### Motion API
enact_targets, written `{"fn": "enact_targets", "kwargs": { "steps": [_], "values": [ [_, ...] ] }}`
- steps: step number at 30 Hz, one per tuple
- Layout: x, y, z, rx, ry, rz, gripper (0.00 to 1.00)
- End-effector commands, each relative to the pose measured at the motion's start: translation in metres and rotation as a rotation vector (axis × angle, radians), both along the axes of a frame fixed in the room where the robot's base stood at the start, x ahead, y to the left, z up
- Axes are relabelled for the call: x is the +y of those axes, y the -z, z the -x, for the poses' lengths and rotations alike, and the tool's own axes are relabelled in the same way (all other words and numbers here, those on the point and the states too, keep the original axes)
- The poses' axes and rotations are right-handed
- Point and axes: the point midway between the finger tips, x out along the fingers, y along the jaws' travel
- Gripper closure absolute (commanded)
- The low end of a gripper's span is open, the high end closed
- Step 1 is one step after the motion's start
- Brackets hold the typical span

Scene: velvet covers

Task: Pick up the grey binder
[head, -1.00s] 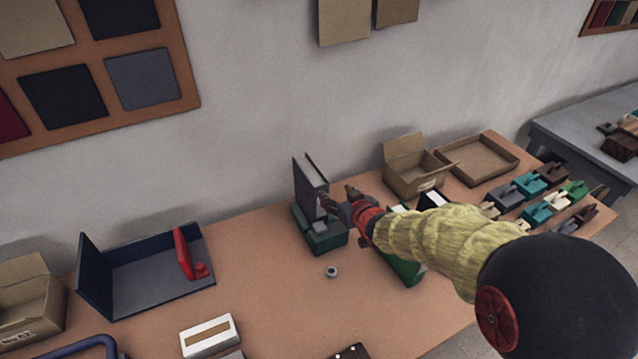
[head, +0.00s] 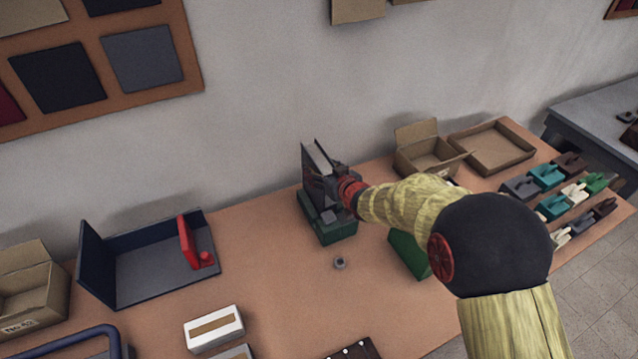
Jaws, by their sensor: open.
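The grey binder (head: 319,160) stands upright on a green base (head: 330,229) near the back of the table, close to the wall. My gripper (head: 329,180) is open at the binder's right side, with its dark fingers over the binder's near face. The fingers and red wrist hide part of the binder. I cannot tell whether the fingers touch it.
An open cardboard box (head: 430,152) and a shallow tray (head: 492,148) are at the back right, beside rows of small coloured blocks (head: 550,177). A dark blue open case (head: 150,262) with a red piece is at left. A small metal ring (head: 340,263) lies in front of the base.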

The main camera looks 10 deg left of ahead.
Motion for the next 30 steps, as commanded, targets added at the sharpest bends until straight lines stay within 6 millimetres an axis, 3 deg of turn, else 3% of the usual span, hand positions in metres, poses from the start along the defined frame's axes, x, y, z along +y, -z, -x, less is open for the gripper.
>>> {"fn": "enact_targets", "kwargs": {
  "steps": [6, 14, 30],
  "values": [
    [0.013, 0.01, -0.017, 0.0, -0.001, 0.001, 0.39],
    [0.014, 0.009, -0.018, 0.0, 0.0, 0.001, 0.39],
    [0.014, 0.01, -0.018, 0.0, 0.0, 0.001, 0.7]
  ]
}}
